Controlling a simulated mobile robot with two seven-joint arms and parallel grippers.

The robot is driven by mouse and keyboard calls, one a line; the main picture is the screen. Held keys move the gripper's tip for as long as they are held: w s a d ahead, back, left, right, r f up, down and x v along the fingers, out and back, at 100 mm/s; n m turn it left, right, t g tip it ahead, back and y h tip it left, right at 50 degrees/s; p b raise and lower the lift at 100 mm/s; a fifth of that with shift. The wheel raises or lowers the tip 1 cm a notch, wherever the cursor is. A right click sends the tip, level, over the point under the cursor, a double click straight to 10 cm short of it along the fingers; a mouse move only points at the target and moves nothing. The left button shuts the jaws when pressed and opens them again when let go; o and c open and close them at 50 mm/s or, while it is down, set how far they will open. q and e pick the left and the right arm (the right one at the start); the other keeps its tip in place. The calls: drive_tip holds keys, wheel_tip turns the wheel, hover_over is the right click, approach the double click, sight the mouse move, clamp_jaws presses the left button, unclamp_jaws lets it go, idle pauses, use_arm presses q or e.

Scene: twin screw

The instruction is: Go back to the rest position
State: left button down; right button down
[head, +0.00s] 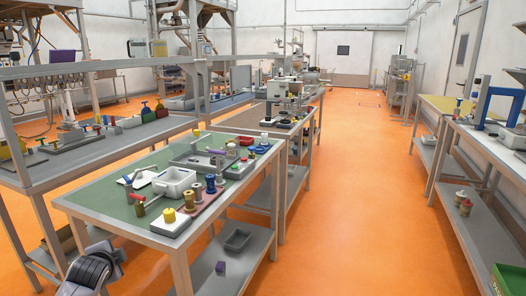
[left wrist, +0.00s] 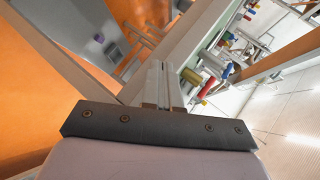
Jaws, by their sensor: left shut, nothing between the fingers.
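My left gripper (left wrist: 157,72) shows in the left wrist view with its two pale fingers pressed together and nothing between them. It points toward the edge of a workbench, apart from the things on it. In the head view, only a grey and black part of my arm shows at the bottom left, in front of the near workbench (head: 125,211); the fingers cannot be made out there. My right gripper is in neither view.
The near bench holds a white bin (head: 174,182), spools, a grey tray (head: 189,160) and a yellow-capped part (head: 169,215). Its lower shelf holds a dark tray (head: 237,240) and a purple block (head: 221,267). The orange floor (head: 345,220) to the right is clear.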

use_arm(q)
drive_tip(key=s+d+f+n+h, duration=0.1)
drive_tip(key=s+d+f+h, duration=0.1)
drive_tip(key=s+d+f, duration=0.7)
drive_tip(key=s+d+f+n+h, duration=0.2)
drive_tip(key=s+d, duration=0.4)
drive_tip(key=s, duration=0.6)
drive_tip(key=s+d+f+n+h, duration=0.2)
drive_tip(key=s+d+f+n, duration=0.3)
drive_tip(key=s, duration=0.7)
drive_tip(key=shift+d+f+g+h, duration=0.2)
drive_tip(key=shift+d+g+h, duration=0.1)
drive_tip(key=shift+d, duration=0.4)
